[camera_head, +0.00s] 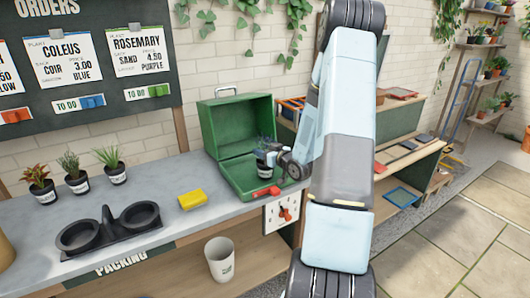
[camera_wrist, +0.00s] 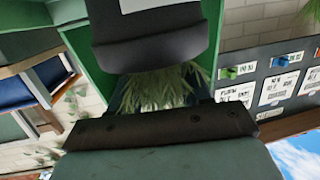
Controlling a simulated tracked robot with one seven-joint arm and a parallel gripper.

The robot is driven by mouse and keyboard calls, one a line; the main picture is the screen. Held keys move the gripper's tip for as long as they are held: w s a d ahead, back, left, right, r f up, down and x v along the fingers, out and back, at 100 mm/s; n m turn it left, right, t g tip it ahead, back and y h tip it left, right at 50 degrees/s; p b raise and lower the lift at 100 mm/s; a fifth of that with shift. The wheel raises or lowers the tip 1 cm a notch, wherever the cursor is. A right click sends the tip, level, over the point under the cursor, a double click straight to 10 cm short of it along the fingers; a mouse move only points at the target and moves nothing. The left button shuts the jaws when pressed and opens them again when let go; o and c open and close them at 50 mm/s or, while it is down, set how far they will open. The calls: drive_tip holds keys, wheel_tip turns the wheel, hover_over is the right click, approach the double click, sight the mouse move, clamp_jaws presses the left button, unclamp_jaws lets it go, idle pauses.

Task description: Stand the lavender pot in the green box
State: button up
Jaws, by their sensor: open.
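The green box (camera_head: 222,128) stands open on the grey bench, its lid raised at the back. A small dark pot with a pale label and bluish-green foliage, seemingly the lavender pot (camera_head: 262,163), is inside the box area and looks upright. Whether its base touches the box floor is hidden. My gripper (camera_head: 277,158) is at the pot's right side, over the box. In the wrist view my open gripper (camera_wrist: 157,95) has its two dark fingers apart, with green foliage (camera_wrist: 155,85) showing between them. The green box's wall (camera_wrist: 100,70) also shows there.
A yellow sponge-like block (camera_head: 192,200), a black two-cup holder (camera_head: 110,230) and several potted plants (camera_head: 75,178) stand further left. A white bin (camera_head: 220,260) is below. Bare bench lies left of the box.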

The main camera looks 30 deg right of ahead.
drive_tip(key=v, duration=1.2)
drive_tip(key=s+a+r+g+h, duration=0.1)
drive_tip(key=a+r+g+h, duration=0.25)
drive_tip(key=r, duration=0.45)
drive_tip(key=s+a+r+g+h, duration=0.1)
drive_tip(key=a+r+g+h, duration=0.2)
drive_tip(key=r, duration=0.5)
drive_tip(key=s+a+r+m+g+y, duration=0.1)
drive_tip(key=s+a+r+g+y, duration=0.1)
drive_tip(key=s+a, duration=0.5)
drive_tip(key=s+a+r+m+g+y, duration=0.1)
drive_tip(key=s+a+r, duration=0.4)
drive_tip(key=s, duration=0.9)
drive_tip(key=a+g, duration=0.1)
drive_tip(key=a, duration=0.2)
drive_tip(key=shift+s+r+y, duration=0.25)
drive_tip(key=shift+s+y, duration=0.1)
drive_tip(key=shift+a, duration=0.1)
drive_tip(key=shift+c, duration=0.5)
